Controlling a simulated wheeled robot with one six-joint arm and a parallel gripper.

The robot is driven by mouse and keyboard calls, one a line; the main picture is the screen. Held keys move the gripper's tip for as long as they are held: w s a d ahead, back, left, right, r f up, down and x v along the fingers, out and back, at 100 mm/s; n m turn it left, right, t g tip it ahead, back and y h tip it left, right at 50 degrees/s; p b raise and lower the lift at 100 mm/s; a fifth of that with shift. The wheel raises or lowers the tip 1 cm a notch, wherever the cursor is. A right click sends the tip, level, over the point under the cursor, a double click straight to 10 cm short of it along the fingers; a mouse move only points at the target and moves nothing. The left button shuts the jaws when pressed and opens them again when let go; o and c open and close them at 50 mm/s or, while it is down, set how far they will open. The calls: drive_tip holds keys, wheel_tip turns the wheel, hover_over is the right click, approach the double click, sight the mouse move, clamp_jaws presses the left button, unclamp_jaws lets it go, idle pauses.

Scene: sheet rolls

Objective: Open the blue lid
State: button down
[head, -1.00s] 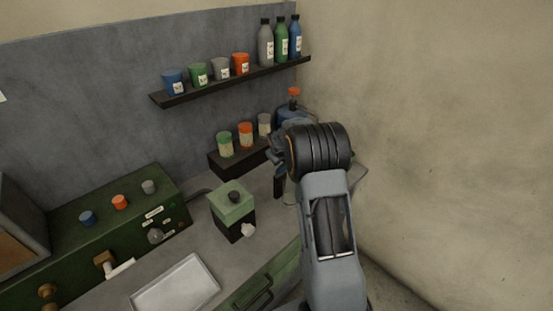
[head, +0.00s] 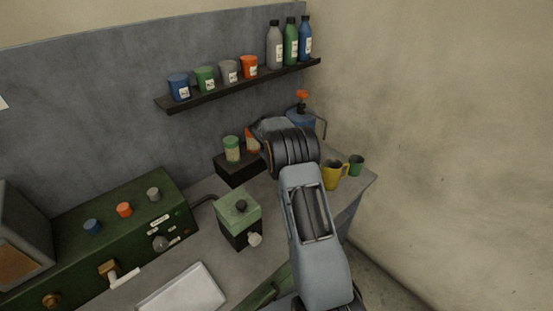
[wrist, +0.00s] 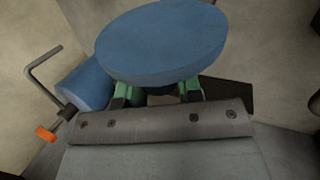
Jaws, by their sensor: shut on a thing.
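A round blue lid (wrist: 160,42) fills the upper middle of the wrist view. My gripper (wrist: 157,93) is shut on it, with the green fingers reaching under the near edge of the disc. The exact grip point is hidden behind the disc. No container shows clearly beneath the lid. In the head view my arm hides the fingers and the lid, beside the low black stand.
A blue bottle with an orange top (head: 301,118) stands at the back; it also shows in the wrist view (wrist: 86,86). A yellow mug (head: 332,175) and a green cup (head: 356,165) stand right of my arm. A green-topped box (head: 239,212) stands left, and a shelf (head: 235,86) hangs above.

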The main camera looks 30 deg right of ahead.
drive_tip(key=shift+w, duration=0.2)
idle(0.4)
drive_tip(key=c, duration=0.8)
unclamp_jaws()
drive_tip(key=shift+a, duration=0.1)
drive_tip(key=b+v, duration=0.1)
drive_tip(key=v, duration=0.6)
drive_tip(key=b+v, duration=0.1)
drive_tip(key=v, duration=0.5)
drive_tip(key=shift+w+a+r+b, duration=0.15)
drive_tip(key=shift+w+r+b, duration=0.1)
drive_tip(key=shift+r+b, duration=0.05)
